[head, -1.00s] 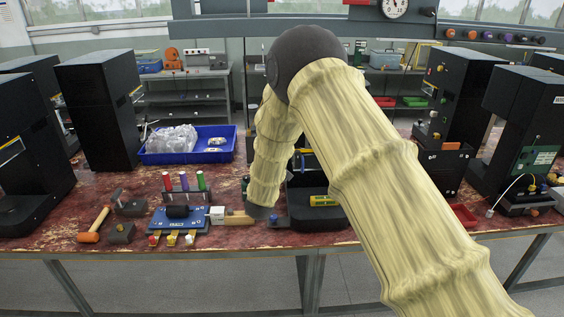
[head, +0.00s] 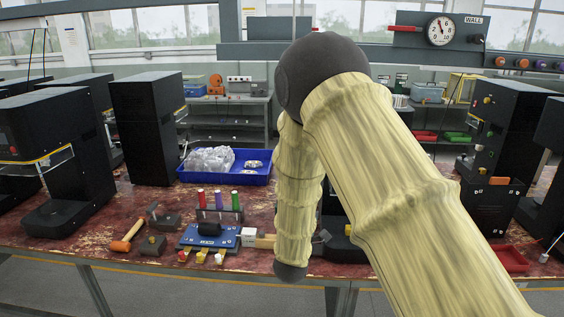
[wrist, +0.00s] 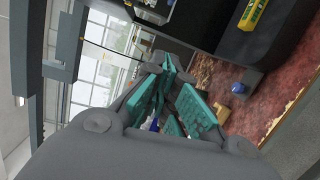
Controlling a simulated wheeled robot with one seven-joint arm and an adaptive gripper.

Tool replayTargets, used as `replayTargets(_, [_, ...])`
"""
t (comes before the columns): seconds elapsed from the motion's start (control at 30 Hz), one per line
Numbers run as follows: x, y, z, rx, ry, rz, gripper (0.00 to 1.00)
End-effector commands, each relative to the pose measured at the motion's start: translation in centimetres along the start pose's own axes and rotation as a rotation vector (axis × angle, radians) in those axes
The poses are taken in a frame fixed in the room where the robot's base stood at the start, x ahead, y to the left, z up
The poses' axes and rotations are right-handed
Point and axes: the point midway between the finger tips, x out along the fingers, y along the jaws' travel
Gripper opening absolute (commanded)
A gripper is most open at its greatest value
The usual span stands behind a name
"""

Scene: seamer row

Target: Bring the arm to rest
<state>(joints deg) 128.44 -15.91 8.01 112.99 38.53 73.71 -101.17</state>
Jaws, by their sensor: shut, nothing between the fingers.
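My arm, in a cream sleeve (head: 390,180), rises from the lower right to a dark elbow (head: 318,72), then hangs down to a dark rounded joint at the bench's front edge. My gripper (wrist: 168,100) shows in the wrist view with its teal finger pads close together, shut and empty. In the head view the arm hides most or all of it. In the wrist view it is apart from the worn red bench top (wrist: 290,60), with a black machine (wrist: 270,50) beyond it. A yellow part (wrist: 252,14) shows on that machine.
On the bench (head: 75,235) stand a blue fixture (head: 208,237) with coloured handles behind it, an orange-headed mallet (head: 127,236) and a blue tray (head: 225,179) of clear bags. Black machines (head: 147,125) line both sides. A red tray (head: 510,259) lies at right.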

Motion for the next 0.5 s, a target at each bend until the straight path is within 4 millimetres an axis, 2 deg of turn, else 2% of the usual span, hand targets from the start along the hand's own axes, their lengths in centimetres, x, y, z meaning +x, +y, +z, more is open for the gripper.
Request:
replayTargets(0.03, [-0.6, -2.9, 0.9, 0.039, 0.012, -0.055, 0.0])
replayTargets(0.1, [-1.6, -6.7, 2.0, 0.112, 0.028, -0.136, 0.0])
replayTargets(0.27, [-4.8, -15.0, 4.6, 0.28, 0.035, -0.33, 0.0])
replayTargets(0.3, [-5.8, -17.0, 5.3, 0.321, 0.029, -0.379, 0.0])
replayTargets(0.5, [-12.0, -26.1, 9.0, 0.525, -0.043, -0.626, 0.0])
